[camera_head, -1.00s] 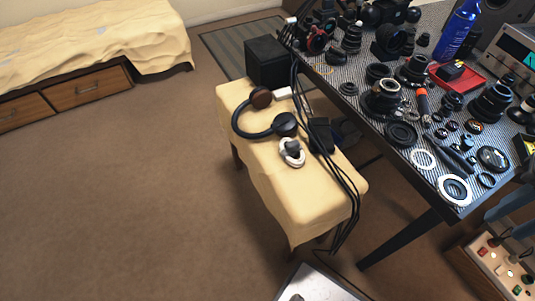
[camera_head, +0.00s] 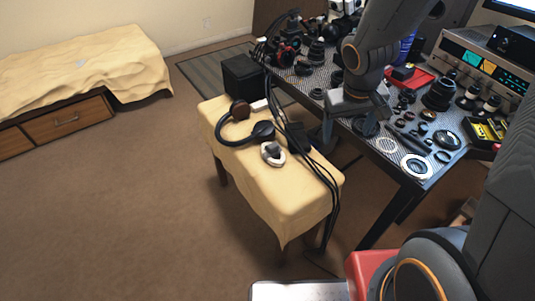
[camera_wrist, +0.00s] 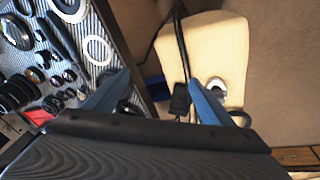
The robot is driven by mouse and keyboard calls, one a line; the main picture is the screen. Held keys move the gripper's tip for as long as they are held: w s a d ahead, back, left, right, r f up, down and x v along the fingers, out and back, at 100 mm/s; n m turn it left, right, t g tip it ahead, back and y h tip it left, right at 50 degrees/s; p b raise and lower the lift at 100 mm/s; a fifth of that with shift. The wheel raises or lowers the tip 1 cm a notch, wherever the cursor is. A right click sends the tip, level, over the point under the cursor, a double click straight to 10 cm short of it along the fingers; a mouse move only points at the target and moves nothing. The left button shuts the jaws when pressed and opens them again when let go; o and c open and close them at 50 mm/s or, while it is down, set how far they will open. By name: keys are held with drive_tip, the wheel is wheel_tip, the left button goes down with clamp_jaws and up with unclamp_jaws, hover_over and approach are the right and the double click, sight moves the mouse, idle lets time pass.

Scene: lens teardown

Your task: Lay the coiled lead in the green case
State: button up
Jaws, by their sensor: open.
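A small white ring-shaped coil with a grey middle, which looks like the coiled lead (camera_head: 266,160), lies on the cream-draped stool (camera_head: 300,195). It also shows in the wrist view (camera_wrist: 217,83), partly hidden by my right finger. My gripper (camera_head: 357,125) is open and empty above the dark table's near edge, right of the coil and apart from it. In the wrist view its two blue-grey fingers (camera_wrist: 158,76) stand wide apart, with black cables and the stool beyond. I cannot make out a green case in either view.
Headphones (camera_head: 262,133) and a black box (camera_head: 243,77) sit beyond the coil. Black cables (camera_head: 325,185) hang over the stool's right side. The dark table (camera_head: 425,178) is crowded with lens parts, with a red tray (camera_head: 420,78) farther back. The carpet left of the stool is clear.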

drive_tip(key=w+a+f+n+t+y, duration=0.1)
drive_tip(key=w+a+f+n, duration=0.2)
drive_tip(key=w+a+f, duration=0.3)
drive_tip(key=n+y, duration=0.2)
drive_tip(key=y, duration=0.1)
hover_over(274, 146)
drive_tip(key=s+d, duration=0.2)
drive_tip(key=x, duration=0.4)
drive_tip(key=shift+s+d+f+p, duration=0.2)
drive_tip(key=shift+s+d+p, duration=0.1)
drive_tip(key=shift+s, duration=0.05)
drive_tip(key=shift+a+f, duration=0.3)
drive_tip(key=shift+w+a+f+b, duration=0.1)
drive_tip(key=shift+w+f+b, duration=0.05)
drive_tip(key=shift+f+b, duration=0.25)
drive_tip(key=shift+b+x, duration=2.15)
drive_tip(key=shift+x, duration=1.15)
drive_tip(key=shift+c, duration=0.6)
drive_tip(key=c, duration=1.2)
drive_tip(key=shift+r+p, duration=0.2)
drive_tip(key=shift+p, duration=0.15)
